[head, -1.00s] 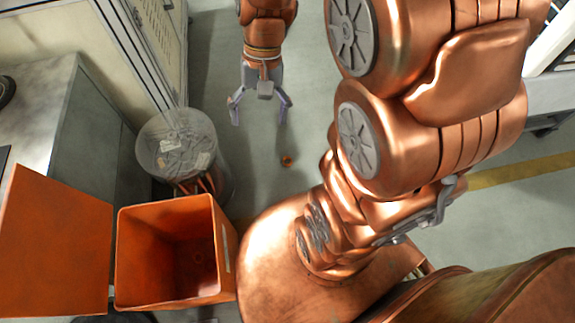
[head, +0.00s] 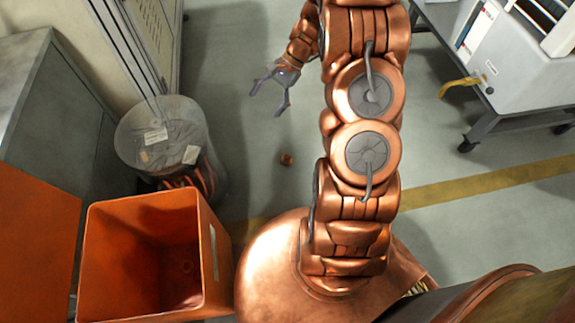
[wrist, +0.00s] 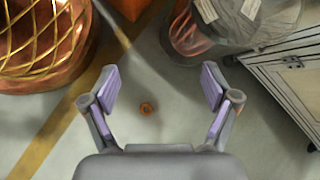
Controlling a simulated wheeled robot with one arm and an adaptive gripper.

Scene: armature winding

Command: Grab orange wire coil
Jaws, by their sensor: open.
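The orange wire coil (head: 286,159) is a small copper-orange ring lying on the grey floor in the head view, between the clear bin and my arm. In the wrist view the coil (wrist: 147,109) shows as a small ring on the floor, between my spread fingers and well below them. My gripper (head: 268,92) is open and empty in the head view, above and slightly left of the coil in the picture. Its two purple-padded fingers (wrist: 160,88) stand wide apart in the wrist view. Nothing hides the coil.
A clear round bin (head: 160,102) with scraps stands left of the coil. An open orange box (head: 205,250) is at lower left. A grey cabinet (head: 60,110) stands at far left. A wheeled table (head: 530,118) is at right. Floor around the coil is clear.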

